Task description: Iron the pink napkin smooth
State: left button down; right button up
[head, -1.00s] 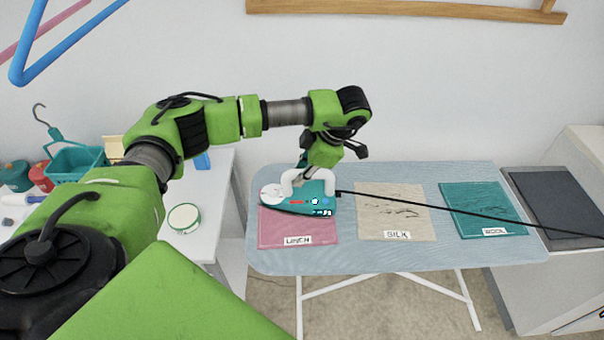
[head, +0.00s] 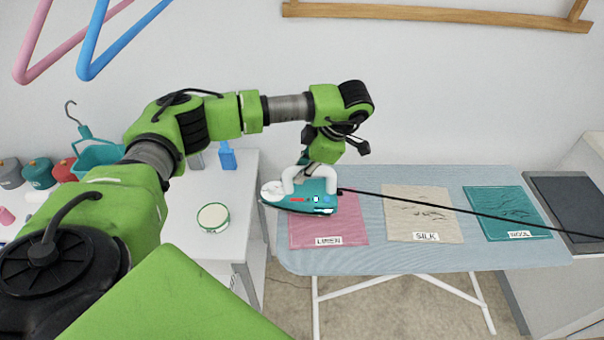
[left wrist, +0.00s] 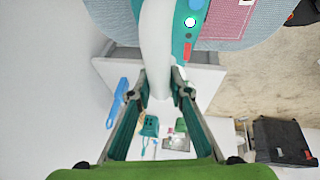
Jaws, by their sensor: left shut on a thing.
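The pink napkin (head: 340,230) lies flat at the left end of the blue ironing board (head: 400,262), with a LINEN label at its front edge. It also shows in the left wrist view (left wrist: 232,14). My left gripper (head: 314,170) is shut on the white handle of the teal iron (head: 298,206). The handle (left wrist: 156,45) runs between its fingers in the left wrist view. The iron covers the napkin's upper left part and juts past the board's left edge. I cannot tell whether its sole touches the cloth. My right gripper is not in view.
The iron's black cord (head: 460,209) stretches right across the beige SILK cloth (head: 425,217) and teal WOOL cloth (head: 503,208). A white table (head: 190,268) on the left holds a round tin (head: 213,218) and a blue bottle (head: 227,157). A grey cabinet stands at right.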

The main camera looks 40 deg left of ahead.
pick_arm(q)
jog(key=v, duration=0.1)
jog(key=p+v, duration=0.1)
jog(key=v, duration=0.1)
jog(key=shift+w+a+r, duration=0.1)
jog(key=shift+w+a, duration=0.05)
jog(key=shift+a, duration=0.1)
jog(key=shift+a+r+p, duration=0.2)
jog(key=shift+r+p, duration=0.75)
jog(key=shift+r, duration=0.7)
jog(key=shift+d, duration=0.1)
jog(key=shift+f, duration=0.1)
